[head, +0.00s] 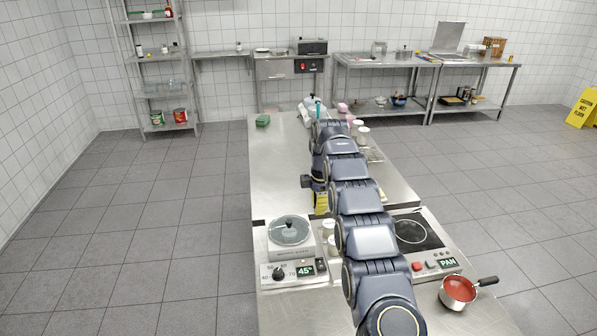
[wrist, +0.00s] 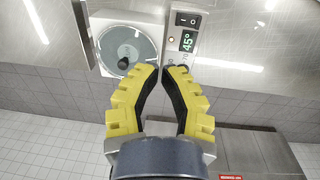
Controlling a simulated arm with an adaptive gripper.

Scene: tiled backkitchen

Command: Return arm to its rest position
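My arm stretches forward over the steel counter (head: 285,180) in the head view. My gripper (head: 321,209) hangs beside the arm, above the counter behind the hot plate with the glass lid; the arm partly hides it. In the wrist view my gripper (wrist: 161,68) has yellow fingers with dark inner pads. Their tips almost meet, with only a thin gap, and nothing shows between them. The lidded hot plate (wrist: 128,48) and its 45° display (wrist: 187,41) lie beyond the fingertips.
The lidded hot plate (head: 291,231) and an induction hob (head: 412,232) stand at the counter's near end. A pan with red sauce (head: 458,290) is at right. Pale jars (head: 328,228) stand between the cookers. A green item (head: 263,120) lies at the far left.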

